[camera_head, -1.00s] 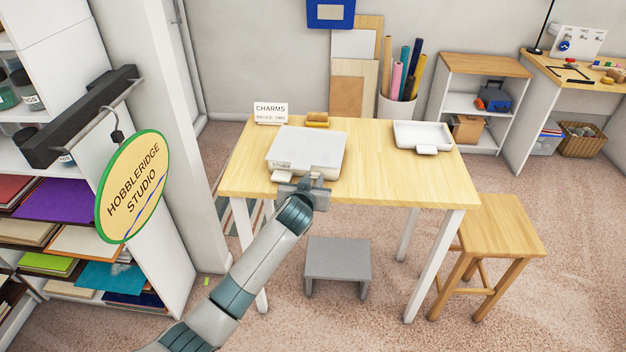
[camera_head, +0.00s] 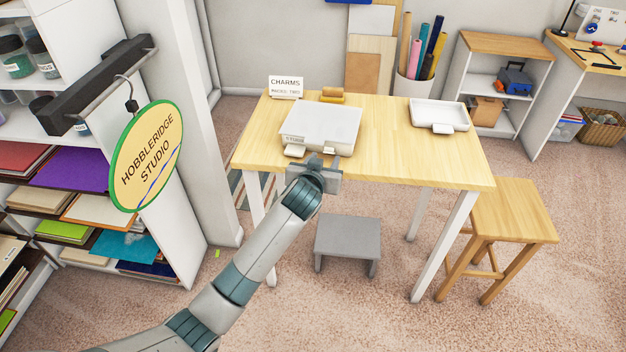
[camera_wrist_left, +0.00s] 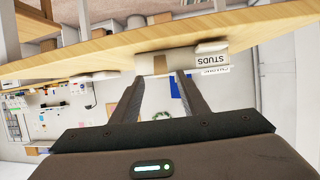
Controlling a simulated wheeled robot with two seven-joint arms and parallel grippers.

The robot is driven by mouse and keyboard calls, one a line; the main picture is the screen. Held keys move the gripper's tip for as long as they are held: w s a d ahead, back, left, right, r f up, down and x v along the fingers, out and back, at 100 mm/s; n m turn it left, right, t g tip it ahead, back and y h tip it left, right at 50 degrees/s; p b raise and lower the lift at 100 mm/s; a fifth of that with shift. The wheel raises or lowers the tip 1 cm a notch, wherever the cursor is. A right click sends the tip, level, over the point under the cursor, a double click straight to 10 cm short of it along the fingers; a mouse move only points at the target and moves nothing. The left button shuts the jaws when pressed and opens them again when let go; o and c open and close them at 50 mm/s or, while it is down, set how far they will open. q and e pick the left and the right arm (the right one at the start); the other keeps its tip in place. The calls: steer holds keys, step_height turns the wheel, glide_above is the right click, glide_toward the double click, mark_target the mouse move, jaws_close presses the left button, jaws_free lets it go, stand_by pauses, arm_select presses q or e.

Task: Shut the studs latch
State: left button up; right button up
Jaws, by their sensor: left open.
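The studs box (camera_head: 325,122) is a flat white case with a pale lid, near the front left edge of the wooden table. Its STUDS label (camera_head: 296,139) faces front, with a small white tab (camera_head: 295,150) below it. The wrist view looks upside down at the box, with the label (camera_wrist_left: 209,60), the tab (camera_wrist_left: 211,47) and a tan patch (camera_wrist_left: 160,64) on its front. My left gripper (camera_head: 316,162) is open and empty just before the box front; its fingers (camera_wrist_left: 161,80) point at the tan patch. Whether they touch, I cannot tell. My right gripper is out of view.
A white CHARMS card (camera_head: 285,87) and a tan roll (camera_head: 332,95) stand behind the box. A white tray (camera_head: 438,113) with a front tab sits at the right of the table (camera_head: 390,160). A wooden stool (camera_head: 515,212) and a grey step (camera_head: 347,237) stand on the floor.

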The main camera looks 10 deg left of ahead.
arm_select(q)
steer(key=b+v, duration=0.2)
steer(key=v, duration=1.1)
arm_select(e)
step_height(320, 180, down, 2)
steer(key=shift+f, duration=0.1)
arm_select(q)
steer(key=shift+f, duration=0.1)
